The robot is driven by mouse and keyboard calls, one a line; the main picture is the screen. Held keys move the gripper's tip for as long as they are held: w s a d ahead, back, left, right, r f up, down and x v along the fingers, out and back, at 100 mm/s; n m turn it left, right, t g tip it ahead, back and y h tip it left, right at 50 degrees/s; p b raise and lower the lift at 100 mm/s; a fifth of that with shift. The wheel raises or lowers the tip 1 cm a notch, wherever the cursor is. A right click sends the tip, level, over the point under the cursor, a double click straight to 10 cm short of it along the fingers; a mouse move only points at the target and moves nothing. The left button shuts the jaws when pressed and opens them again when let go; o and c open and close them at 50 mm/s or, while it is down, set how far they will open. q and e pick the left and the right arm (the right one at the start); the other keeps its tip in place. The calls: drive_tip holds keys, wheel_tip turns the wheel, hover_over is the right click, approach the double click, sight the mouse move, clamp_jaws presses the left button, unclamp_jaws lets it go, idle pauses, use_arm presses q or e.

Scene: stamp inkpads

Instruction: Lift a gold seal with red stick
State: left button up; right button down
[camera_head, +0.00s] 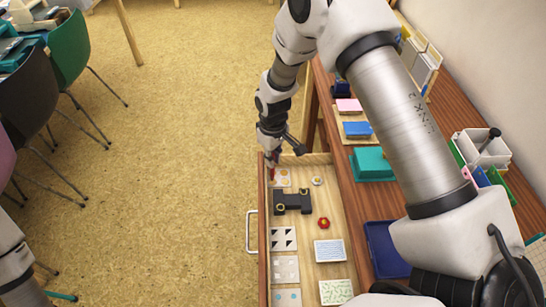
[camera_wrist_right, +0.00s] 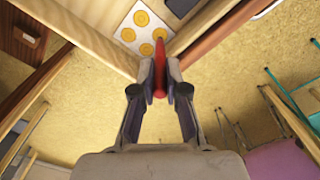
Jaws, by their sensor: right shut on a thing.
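My right gripper (camera_head: 270,158) is at the far left corner of the open drawer (camera_head: 338,200). It is shut on a red stick (camera_wrist_right: 160,66), which stands between the fingertips in the right wrist view. The stick also shows as a small red piece below the gripper in the head view (camera_head: 271,174). No gold seal end can be made out on it; its far end is hidden or too small to tell. A white card with gold discs (camera_wrist_right: 143,27) lies just beyond the stick. Only a part of my left arm shows at the lower left; its gripper is out of view.
The drawer also holds a black stand (camera_head: 292,202), a red knob-like piece (camera_head: 323,223), a small round white piece (camera_head: 317,181) and several patterned cards. On the wooden table right of it are a teal box (camera_head: 373,164) and a blue tray (camera_head: 385,249). Open floor lies left.

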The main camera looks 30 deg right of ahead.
drive_tip(key=shift+f, duration=0.5)
idle(0.3)
idle(1.2)
wheel_tip(320, 180, up, 7)
drive_tip(key=p, duration=0.6)
idle(0.6)
